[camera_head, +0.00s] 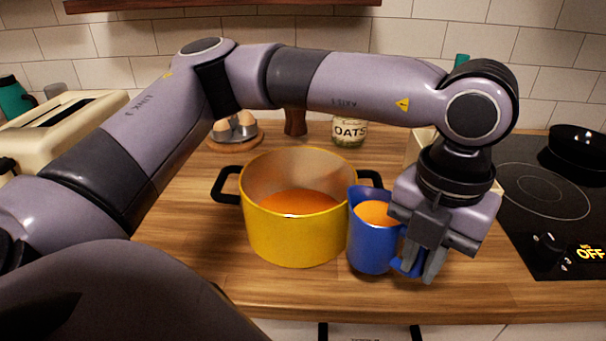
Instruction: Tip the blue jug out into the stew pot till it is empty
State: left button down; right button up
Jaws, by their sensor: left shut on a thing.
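The yellow stew pot (290,236) stands on the wooden counter with black handles at its sides. It holds orange liquid (299,203). The blue jug (371,245) is close beside the pot on its right and looks upright, with orange liquid (376,213) inside. My left gripper (421,268) points down at the jug's right side and is shut on its handle, which the fingers partly hide. I cannot tell whether the jug touches the counter or the pot. My right gripper is not in view.
A black cooktop (541,205) with a knob is at the right, with a dark pan (578,150) on it. An oats jar (349,132) and an egg holder (235,132) stand behind the pot. A cream toaster (65,128) is at the left.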

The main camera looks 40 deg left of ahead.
pick_arm(q)
jog(key=shift+w+d+n, duration=0.1)
jog(key=shift+n, duration=0.3)
jog(key=a+r+h+p, duration=0.7)
jog(key=a+r+h, duration=0.1)
jog(key=r, duration=0.4)
jog(key=shift+w+a+r+g+h+p, duration=0.3)
jog(key=shift+w+r+g+h+p, duration=0.1)
jog(key=shift+h, duration=0.1)
dwell(1.1)
jog(key=shift+a+h, duration=0.6)
jog(key=shift+h, duration=0.3)
jog(key=shift+a+h, duration=0.55)
jog(key=shift+h, duration=0.15)
